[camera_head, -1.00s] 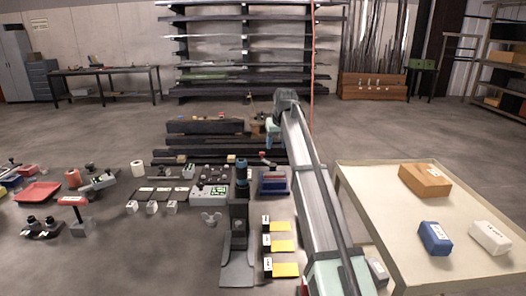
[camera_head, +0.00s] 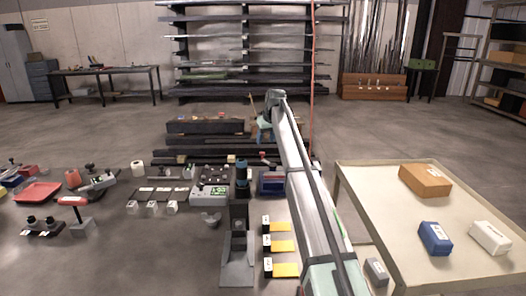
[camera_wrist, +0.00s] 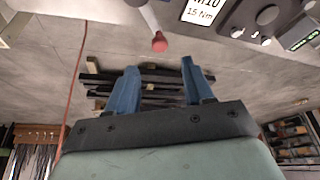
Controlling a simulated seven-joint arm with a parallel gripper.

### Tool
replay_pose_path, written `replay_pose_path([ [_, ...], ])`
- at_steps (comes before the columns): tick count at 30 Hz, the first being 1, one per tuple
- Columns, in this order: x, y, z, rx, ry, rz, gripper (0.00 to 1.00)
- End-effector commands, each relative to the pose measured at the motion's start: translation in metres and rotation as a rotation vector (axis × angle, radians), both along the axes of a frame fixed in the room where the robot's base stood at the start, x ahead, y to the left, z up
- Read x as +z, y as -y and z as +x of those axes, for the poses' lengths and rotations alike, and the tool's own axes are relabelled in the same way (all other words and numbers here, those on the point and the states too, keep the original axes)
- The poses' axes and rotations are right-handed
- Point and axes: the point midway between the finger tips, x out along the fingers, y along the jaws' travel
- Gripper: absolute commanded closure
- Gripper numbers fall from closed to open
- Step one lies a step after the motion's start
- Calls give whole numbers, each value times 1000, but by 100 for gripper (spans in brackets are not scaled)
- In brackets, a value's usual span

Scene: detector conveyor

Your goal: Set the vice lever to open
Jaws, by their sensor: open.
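In the head view, a red-knobbed lever (camera_head: 263,156) stands at the back of a blue vice-like block (camera_head: 271,184), left of my arm. I cannot tell its exact setting. In the wrist view, a red ball knob (camera_wrist: 159,42) on a grey rod shows beyond my fingertips, apart from them. It appears to be the same lever. My gripper (camera_wrist: 158,75) has two blue fingers spread open with nothing between them. In the head view, my gripper (camera_head: 264,132) is above and behind the lever, partly hidden by my arm.
Yellow plates (camera_head: 284,246) lie in front. A cream table (camera_head: 375,195) with boxes is at right. Dark stacked beams (camera_head: 204,127) lie behind. Open floor lies beyond.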

Motion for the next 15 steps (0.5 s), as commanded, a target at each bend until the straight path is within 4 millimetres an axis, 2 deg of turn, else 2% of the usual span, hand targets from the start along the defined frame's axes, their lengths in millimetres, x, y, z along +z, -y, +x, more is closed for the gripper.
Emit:
replay_pose_path([
  [3, -20, -4, 8, 0, -1, 0, 48],
  [9, -48, -8, 18, -1, 0, 0, 48],
  [15, -64, -11, 24, -1, 0, 0, 48],
])
